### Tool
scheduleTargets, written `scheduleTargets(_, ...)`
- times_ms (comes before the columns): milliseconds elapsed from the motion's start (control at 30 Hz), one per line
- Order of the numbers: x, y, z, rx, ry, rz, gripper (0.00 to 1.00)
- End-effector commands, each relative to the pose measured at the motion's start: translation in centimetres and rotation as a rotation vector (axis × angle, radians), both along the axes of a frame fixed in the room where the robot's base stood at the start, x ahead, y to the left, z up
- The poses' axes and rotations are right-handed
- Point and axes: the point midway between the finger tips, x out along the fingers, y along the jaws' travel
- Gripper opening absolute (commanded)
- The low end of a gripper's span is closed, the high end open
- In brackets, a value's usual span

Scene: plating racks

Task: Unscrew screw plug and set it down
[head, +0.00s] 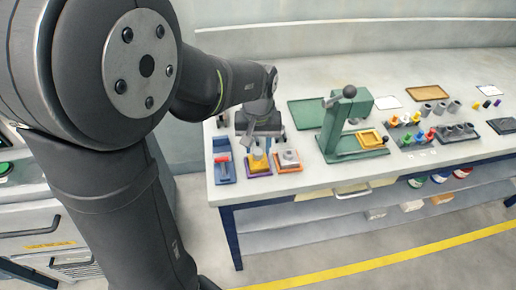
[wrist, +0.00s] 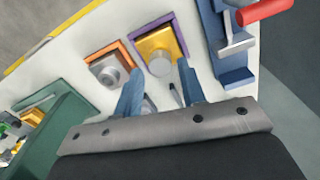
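A yellow block (wrist: 157,45) sits in a purple-edged tray (wrist: 183,38), with a round silver plug (wrist: 160,65) on it. A grey block (wrist: 103,62) with a round grey plug (wrist: 110,76) sits in an orange-edged tray (wrist: 90,58) beside it. I cannot tell which plug the task means. My gripper (wrist: 160,68) is open, its blue fingers apart and pointing toward the yellow block. The silver plug appears between the fingertips in the wrist view, but I see no finger touching it. In the head view my gripper (head: 256,146) is above the yellow block (head: 259,163).
A blue holder (head: 225,176) with a red-handled tool (head: 223,158) stands left of the purple tray. Small coloured parts and grey cylinders (head: 428,109) lie farther right.

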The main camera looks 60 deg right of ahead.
Motion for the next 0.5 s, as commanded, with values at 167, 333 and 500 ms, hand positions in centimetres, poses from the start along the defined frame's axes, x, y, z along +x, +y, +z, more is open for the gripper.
scheduleTargets(167, -0.01, 0.01, 1.32, 0.0, 0.0, 0.0, 0.37)
scheduleTargets(333, -0.01, 0.01, 1.27, 0.001, 0.001, 0.0, 0.37)
scheduleTargets(500, 0.01, 0.01, 1.27, 0.0, 0.0, -0.079, 0.37)
